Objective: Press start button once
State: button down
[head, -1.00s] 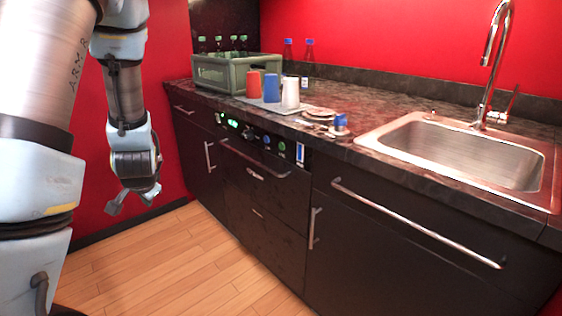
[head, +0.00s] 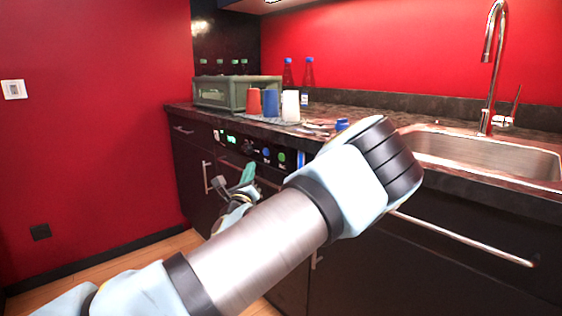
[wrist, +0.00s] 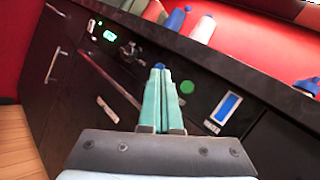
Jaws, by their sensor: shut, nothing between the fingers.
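The control panel is on the dark cabinet front under the counter edge. It has a lit green display (head: 231,140), a dark knob (head: 249,146), a blue button (head: 266,153) and a green button (head: 281,157). No label shows which one is start. In the wrist view the green button (wrist: 187,87) is clear, just right of my fingertips. The blue button (wrist: 158,65) is mostly hidden behind them. My gripper (wrist: 160,72) is shut and empty, pointing toward the panel. In the head view my gripper (head: 247,174) is below the panel; contact cannot be told.
A blue-and-white panel piece (wrist: 224,109) is right of the green button. A drawer handle (wrist: 108,80) runs below the panel.

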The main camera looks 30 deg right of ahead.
jog(key=w+d+b, duration=0.1)
jog(key=d, duration=0.7)
jog(key=shift+w+d, duration=0.25)
jog(key=shift+w, duration=0.15)
jog(key=shift+d, duration=0.1)
dwell(1.9)
jog(key=shift+w+d, duration=0.1)
jog(key=shift+d, duration=0.2)
jog(key=shift+d+b, duration=0.3)
jog(key=shift+d, duration=0.1)
dwell(0.8)
jog(key=shift+a, duration=0.8)
jog(key=shift+s+a+p, duration=0.1)
jog(key=shift+s+a, duration=0.1)
jog(key=shift+a, duration=0.6)
jog(key=shift+s+a+p, duration=0.15)
jog(key=shift+s+a, duration=0.05)
jog(key=shift+a, duration=0.65)
jog(key=shift+s+a+p, duration=0.1)
jog(key=shift+s+a, duration=0.1)
jog(key=shift+a, duration=0.6)
